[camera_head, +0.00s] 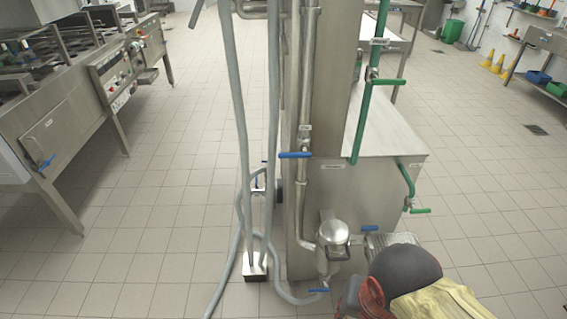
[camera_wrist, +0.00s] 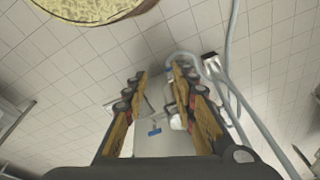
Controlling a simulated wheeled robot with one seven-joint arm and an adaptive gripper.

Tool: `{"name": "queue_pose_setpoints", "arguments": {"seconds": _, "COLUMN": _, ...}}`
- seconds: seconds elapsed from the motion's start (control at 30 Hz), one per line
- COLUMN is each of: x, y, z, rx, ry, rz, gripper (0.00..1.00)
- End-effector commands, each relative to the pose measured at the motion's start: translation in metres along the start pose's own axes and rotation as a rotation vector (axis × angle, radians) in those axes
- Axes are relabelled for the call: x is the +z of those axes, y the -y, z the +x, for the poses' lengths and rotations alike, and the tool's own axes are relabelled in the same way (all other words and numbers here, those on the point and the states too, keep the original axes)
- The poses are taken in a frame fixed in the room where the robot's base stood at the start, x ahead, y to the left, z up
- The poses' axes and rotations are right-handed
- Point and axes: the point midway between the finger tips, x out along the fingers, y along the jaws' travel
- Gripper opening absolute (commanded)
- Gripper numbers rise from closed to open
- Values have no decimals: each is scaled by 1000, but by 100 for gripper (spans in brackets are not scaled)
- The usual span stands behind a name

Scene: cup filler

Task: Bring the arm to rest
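My gripper (camera_wrist: 158,80) shows in the wrist view. Its two fingers, with orange-brown pads, stand apart with a gap between them. I see nothing held; only the floor and part of the machine show beyond the gap. In the head view a dark grey rounded part with yellow and red pieces shows at the bottom right edge. It looks like part of my arm, but I cannot make out the fingertips there.
The steel machine (camera_head: 347,218) with green pipes and blue valve handles fills the middle of the head view. Grey hoses (camera_head: 236,100) run down beside it to the floor. A steel cooking line (camera_head: 55,130) stands at left. Tiled floor (camera_head: 180,170) between them is clear.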

Motion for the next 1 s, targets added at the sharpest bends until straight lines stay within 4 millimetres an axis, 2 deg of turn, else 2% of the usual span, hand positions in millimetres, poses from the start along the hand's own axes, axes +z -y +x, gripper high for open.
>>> {"name": "queue_pose_setpoints", "arguments": {"seconds": 0.27, "x": 2, "y": 1, "z": 0, "rx": -18, "ry": -9, "rz": -38, "gripper": 27}}
{"name": "queue_pose_setpoints", "arguments": {"seconds": 0.47, "x": -9, "y": 11, "z": -7, "rx": -54, "ry": -58, "rz": -273, "gripper": 27}}
{"name": "queue_pose_setpoints", "arguments": {"seconds": 0.57, "x": -24, "y": 14, "z": -28, "rx": -76, "ry": -115, "rz": -390, "gripper": 27}}
{"name": "queue_pose_setpoints", "arguments": {"seconds": 0.7, "x": -56, "y": 9, "z": -76, "rx": -84, "ry": -219, "rz": -478, "gripper": 27}}
{"name": "queue_pose_setpoints", "arguments": {"seconds": 0.9, "x": -83, "y": -10, "z": -123, "rx": -68, "ry": -293, "rz": -408, "gripper": 27}}
{"name": "queue_pose_setpoints", "arguments": {"seconds": 1.0, "x": -88, "y": -17, "z": -133, "rx": -58, "ry": -303, "rz": -374, "gripper": 27}}
